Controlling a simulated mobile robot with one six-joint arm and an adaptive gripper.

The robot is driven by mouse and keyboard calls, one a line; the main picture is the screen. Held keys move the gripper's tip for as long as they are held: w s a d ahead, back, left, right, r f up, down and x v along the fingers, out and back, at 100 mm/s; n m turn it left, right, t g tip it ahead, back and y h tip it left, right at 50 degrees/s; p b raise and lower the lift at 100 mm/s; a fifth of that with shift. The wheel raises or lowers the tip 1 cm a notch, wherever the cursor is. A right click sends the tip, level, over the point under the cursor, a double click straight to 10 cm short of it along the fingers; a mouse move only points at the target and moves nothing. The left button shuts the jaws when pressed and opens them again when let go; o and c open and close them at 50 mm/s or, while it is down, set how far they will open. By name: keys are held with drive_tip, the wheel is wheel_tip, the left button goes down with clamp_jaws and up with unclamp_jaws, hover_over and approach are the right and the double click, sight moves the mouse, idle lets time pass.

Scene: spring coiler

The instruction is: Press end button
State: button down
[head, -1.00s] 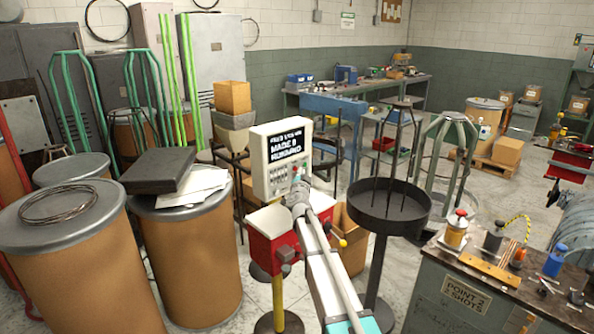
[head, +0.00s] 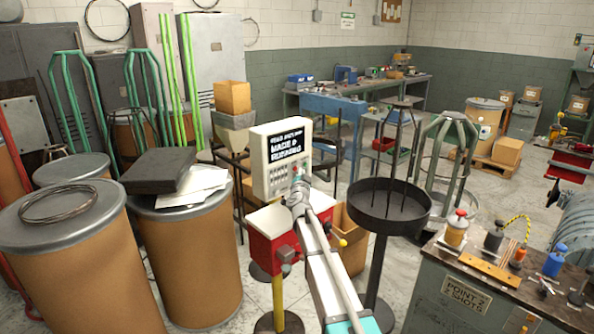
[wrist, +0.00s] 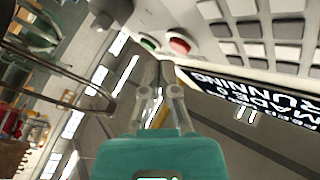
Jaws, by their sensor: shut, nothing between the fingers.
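A cream control box (head: 268,178) stands in the middle of the head view. Its dark screen (head: 291,146) has white text with MADE and RUNNING; the count is hard to read. In the wrist view the screen (wrist: 262,98) appears turned over, beside rows of grey keys (wrist: 240,30). A red button (wrist: 180,45) and a green button (wrist: 149,44) sit on the panel there. My gripper (wrist: 161,72) is shut and empty, its fingertips just below these buttons in the picture, nearer the red one. I cannot tell whether they touch. In the head view my gripper (head: 298,187) covers the panel's lower part.
A red and white unit (head: 268,222) stands under the box. A round black tray on a stand (head: 388,214) is close on the right of my arm. Fibre drums (head: 190,255) stand on the left. A workbench (head: 450,290) with bottles is at the front right.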

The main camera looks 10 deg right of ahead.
drive_tip(key=shift+w+a, duration=0.5)
drive_tip(key=shift+w, duration=0.1)
idle(1.2)
drive_tip(key=shift+s+d, duration=0.15)
drive_tip(key=shift+s, duration=0.05)
idle(0.3)
drive_tip(key=shift+s+d, duration=0.35)
drive_tip(key=shift+s, duration=0.1)
drive_tip(key=shift+s, duration=0.15)
drive_tip(key=shift+s+d, duration=0.75)
drive_tip(key=shift+s, duration=0.2)
drive_tip(key=shift+s+d, duration=0.7)
drive_tip(key=shift+s, duration=0.25)
